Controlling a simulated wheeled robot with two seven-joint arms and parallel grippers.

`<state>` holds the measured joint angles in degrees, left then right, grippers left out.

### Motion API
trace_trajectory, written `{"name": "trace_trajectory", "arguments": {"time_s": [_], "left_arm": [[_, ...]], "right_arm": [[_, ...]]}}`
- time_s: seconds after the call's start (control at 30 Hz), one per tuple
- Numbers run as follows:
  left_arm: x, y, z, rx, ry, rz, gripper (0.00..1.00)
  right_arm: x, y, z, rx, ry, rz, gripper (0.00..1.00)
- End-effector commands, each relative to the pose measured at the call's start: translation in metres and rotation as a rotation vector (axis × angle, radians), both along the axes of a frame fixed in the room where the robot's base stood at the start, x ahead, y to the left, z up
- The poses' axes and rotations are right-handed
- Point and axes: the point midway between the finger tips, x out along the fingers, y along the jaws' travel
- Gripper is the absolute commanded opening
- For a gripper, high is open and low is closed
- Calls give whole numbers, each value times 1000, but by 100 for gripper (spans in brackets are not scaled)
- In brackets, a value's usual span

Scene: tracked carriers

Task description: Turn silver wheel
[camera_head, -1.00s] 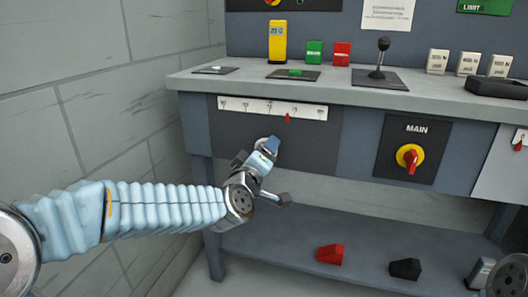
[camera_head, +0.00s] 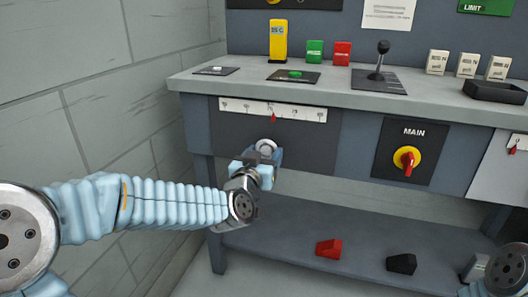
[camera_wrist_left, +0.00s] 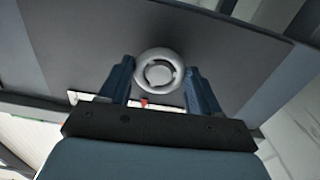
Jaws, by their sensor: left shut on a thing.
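The silver wheel (camera_wrist_left: 158,72) is a small round knob on a dark panel (camera_head: 318,146) at the front of the bench. In the head view the wheel (camera_head: 266,146) shows just above my left gripper (camera_head: 262,158). In the left wrist view my left gripper (camera_wrist_left: 160,88) has one blue finger on each side of the wheel and is shut on it. My right gripper is not clearly seen; part of my right arm shows at the lower right corner.
A yellow and red MAIN switch (camera_head: 407,160) is to the right. A lever (camera_head: 380,62), a green block (camera_head: 315,50), a red block (camera_head: 342,52) and a black tray (camera_head: 494,92) stand on the bench top (camera_head: 330,92). Red (camera_head: 329,249) and black (camera_head: 402,263) pieces lie on the lower shelf.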

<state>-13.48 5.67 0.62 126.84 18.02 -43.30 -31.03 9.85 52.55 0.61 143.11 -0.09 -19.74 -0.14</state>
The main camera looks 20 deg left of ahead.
Motion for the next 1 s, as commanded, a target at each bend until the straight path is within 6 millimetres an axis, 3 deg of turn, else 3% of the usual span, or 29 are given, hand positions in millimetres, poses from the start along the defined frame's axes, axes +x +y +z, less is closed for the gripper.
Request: {"name": "trace_trajectory", "arguments": {"time_s": [0.4,0.97,1.0], "left_arm": [[0,0,-2,203,-1,-3,32],[0,0,-2,237,-3,-2,32],[0,0,-2,237,-3,-2,64]], "right_arm": [[0,-1,8,-2,-2,-2,43],[0,-1,9,-2,-2,-2,43],[0,-1,9,-2,-2,-2,43]]}}
